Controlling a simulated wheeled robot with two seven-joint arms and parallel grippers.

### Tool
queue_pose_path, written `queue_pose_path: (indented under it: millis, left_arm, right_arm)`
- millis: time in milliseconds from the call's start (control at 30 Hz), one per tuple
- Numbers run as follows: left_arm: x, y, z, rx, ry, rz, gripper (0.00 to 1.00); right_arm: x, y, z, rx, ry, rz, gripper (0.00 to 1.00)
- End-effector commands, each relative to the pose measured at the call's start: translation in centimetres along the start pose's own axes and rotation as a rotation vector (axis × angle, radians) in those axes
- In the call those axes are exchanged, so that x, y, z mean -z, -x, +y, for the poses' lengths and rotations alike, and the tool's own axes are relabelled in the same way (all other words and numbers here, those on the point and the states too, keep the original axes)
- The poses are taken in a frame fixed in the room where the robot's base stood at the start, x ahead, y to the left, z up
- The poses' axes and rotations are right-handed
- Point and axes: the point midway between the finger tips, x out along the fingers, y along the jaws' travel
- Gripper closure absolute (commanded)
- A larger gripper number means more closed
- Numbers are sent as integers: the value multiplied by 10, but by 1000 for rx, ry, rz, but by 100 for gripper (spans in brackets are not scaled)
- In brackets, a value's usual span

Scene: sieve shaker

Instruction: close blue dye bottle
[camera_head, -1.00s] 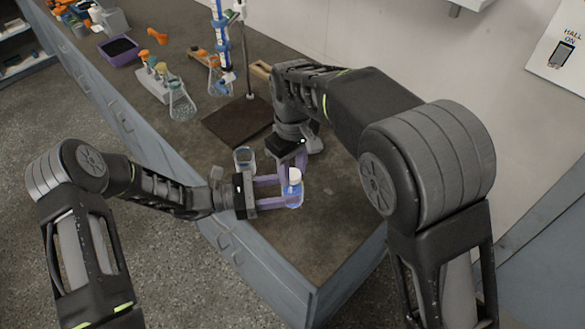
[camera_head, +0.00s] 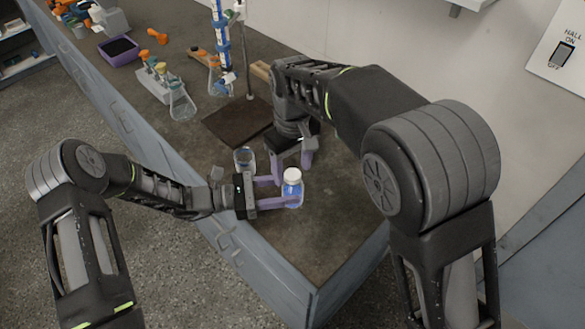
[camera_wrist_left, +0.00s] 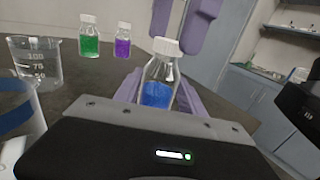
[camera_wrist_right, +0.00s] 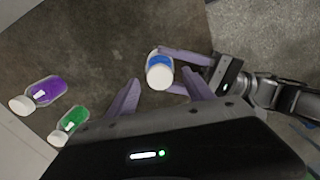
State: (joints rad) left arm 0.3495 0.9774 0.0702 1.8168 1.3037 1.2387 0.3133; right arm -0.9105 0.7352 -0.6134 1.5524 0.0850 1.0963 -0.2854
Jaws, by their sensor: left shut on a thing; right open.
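The blue dye bottle (camera_head: 292,194) is clear, with blue liquid in its lower part. Its white cap (camera_wrist_left: 166,46) sits on the neck; how tight it is, I cannot tell. My left gripper (camera_head: 279,193) is shut around the bottle's body from the left, and the bottle is upright. The purple fingers of my left gripper flank it in the left wrist view. My right gripper (camera_head: 291,166) is open and empty, just behind the cap in the head view. In the right wrist view the cap (camera_wrist_right: 160,76) lies beyond and between its spread fingers, apart from them.
A glass beaker (camera_head: 244,160) stands close behind my left gripper. Green (camera_wrist_left: 89,38) and purple (camera_wrist_left: 123,42) capped bottles stand nearby. A stand with a dark base (camera_head: 237,121) and flasks (camera_head: 181,103) are farther back. The front bench corner is clear.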

Motion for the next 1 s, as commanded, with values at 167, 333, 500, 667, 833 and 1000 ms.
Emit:
queue_pose_path:
  millis: [167, 333, 500, 667, 833, 1000]
  left_arm:
    - [0, 0, 0, 0, 0, 0, 100]
    - [0, 0, 0, 0, 0, 0, 100]
    - [0, 0, 0, 0, 0, 0, 100]
    - [0, 0, 0, 0, 0, 0, 100]
    - [0, 0, 0, 0, 0, 0, 100]
    - [0, 0, 0, 0, 0, 0, 100]
  right_arm:
    - [1, 26, 0, 0, 1, 4, 40]
    - [1, 60, 0, 0, 0, 4, 40]
    - [1, 91, 0, -1, 1, 3, 40]
    - [0, 108, 0, -1, 0, 1, 40]
    - [0, 112, 0, 0, 0, -1, 40]
    - [0, 112, 0, 0, 0, -1, 40]
